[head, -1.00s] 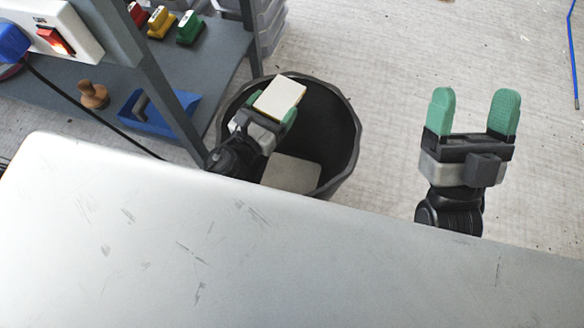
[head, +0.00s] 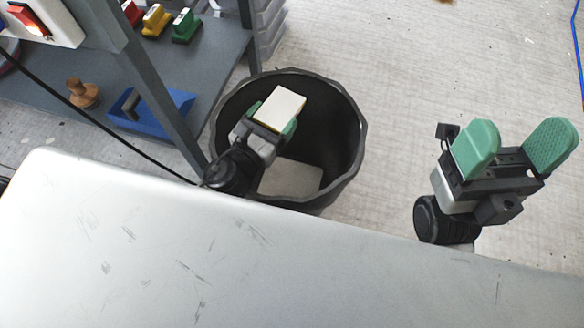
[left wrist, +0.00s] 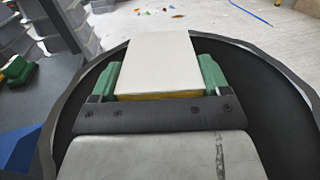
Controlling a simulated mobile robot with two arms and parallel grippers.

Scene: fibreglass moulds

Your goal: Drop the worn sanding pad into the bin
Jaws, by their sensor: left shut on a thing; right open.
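The worn sanding pad (head: 279,108) is a cream block with a yellowish edge, held between the green fingers of my left gripper (head: 271,120). The left gripper is shut on it, over the opening of the black bin (head: 359,128). In the left wrist view the pad (left wrist: 160,60) lies between the fingers, with the dark bin wall (left wrist: 265,85) around it. A flat pale grey piece (head: 290,178) shows low in the bin. My right gripper (head: 518,146) is open and empty, right of the bin.
A pale scratched table top (head: 130,240) fills the front and hides part of the bin. A grey shelf at left carries red, yellow and green (head: 186,25) handled blocks, a blue tray (head: 165,112) and a wooden knob (head: 84,94).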

